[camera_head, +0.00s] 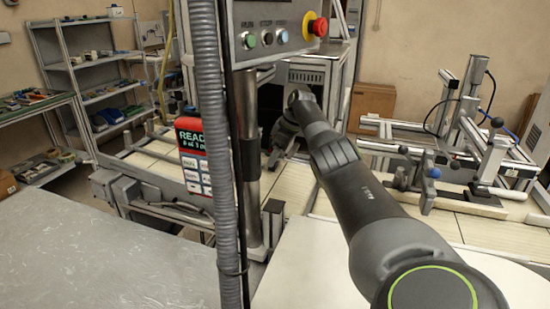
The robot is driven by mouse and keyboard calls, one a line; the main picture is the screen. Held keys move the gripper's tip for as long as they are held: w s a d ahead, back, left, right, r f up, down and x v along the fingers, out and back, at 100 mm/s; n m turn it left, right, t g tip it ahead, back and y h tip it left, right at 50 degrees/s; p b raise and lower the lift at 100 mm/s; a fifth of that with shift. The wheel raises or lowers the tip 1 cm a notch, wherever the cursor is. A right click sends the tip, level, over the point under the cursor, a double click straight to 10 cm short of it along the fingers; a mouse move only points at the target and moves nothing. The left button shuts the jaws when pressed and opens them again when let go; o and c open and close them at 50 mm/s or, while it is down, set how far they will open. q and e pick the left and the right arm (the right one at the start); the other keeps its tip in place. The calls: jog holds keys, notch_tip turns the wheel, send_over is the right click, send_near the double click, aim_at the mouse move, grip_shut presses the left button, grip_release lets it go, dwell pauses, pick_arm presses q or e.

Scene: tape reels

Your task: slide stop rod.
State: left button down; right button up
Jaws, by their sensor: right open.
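My right arm reaches in from the lower right toward the dark opening of the machine. My right gripper (273,158) is small and partly hidden behind its wrist, low over the slatted bed by that opening. It is open, and I see nothing held in it. I cannot tell which part is the stop rod; no rod shows clearly at the gripper. My left gripper is not in view.
A metal post (247,150) and grey corrugated hose (212,120) stand left of my right arm. A control panel (270,35) with a red stop button (318,27) hangs above. A clamp fixture (490,160) stands right. A red-topped sign (193,150) hangs left.

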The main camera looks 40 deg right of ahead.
jog(key=v, duration=1)
jog(key=shift+r+b, duration=0.2)
jog(key=shift+b, duration=0.1)
jog(key=shift+s, duration=0.1)
